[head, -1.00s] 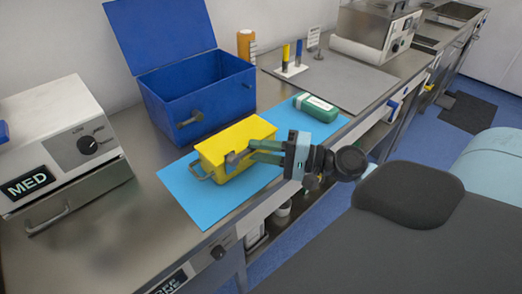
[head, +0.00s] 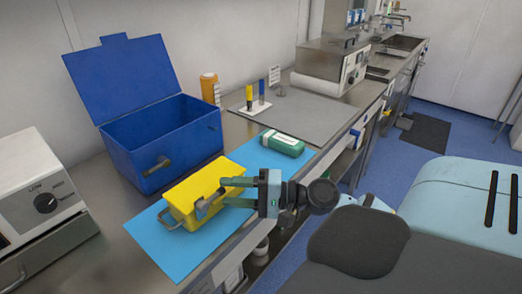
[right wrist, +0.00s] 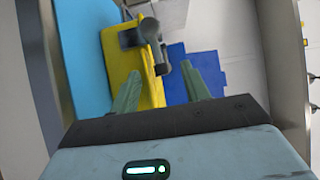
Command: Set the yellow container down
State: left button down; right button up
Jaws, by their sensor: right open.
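The yellow container (head: 198,184) rests on the light blue mat (head: 170,256) on the steel counter. It has a metal handle on its left end and another metal handle (head: 207,204) on the side facing my right arm. My right gripper (head: 224,192) is open beside that side. In the right wrist view the container (right wrist: 116,58) lies beyond the two parted green fingers (right wrist: 163,88), and its grey handle (right wrist: 162,60) shows around the space between them. I cannot tell if a finger touches it. My left gripper is out of view.
An open blue box (head: 165,140) stands behind the container. A green case (head: 282,143) lies at the mat's far right end. A white appliance (head: 38,195) stands at the left. An orange bottle (head: 209,88) and a grey sheet (head: 290,118) are farther back.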

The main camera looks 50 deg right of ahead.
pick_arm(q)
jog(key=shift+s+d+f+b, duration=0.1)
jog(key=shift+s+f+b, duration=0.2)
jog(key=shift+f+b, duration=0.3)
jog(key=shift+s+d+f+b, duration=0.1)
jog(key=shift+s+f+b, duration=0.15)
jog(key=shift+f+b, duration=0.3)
pick_arm(e)
jog(key=v, duration=1.1)
jog(key=shift+s, duration=0.15)
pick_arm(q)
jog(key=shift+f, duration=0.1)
pick_arm(e)
jog(key=shift+d+f, duration=0.1)
jog(key=shift+d, duration=0.05)
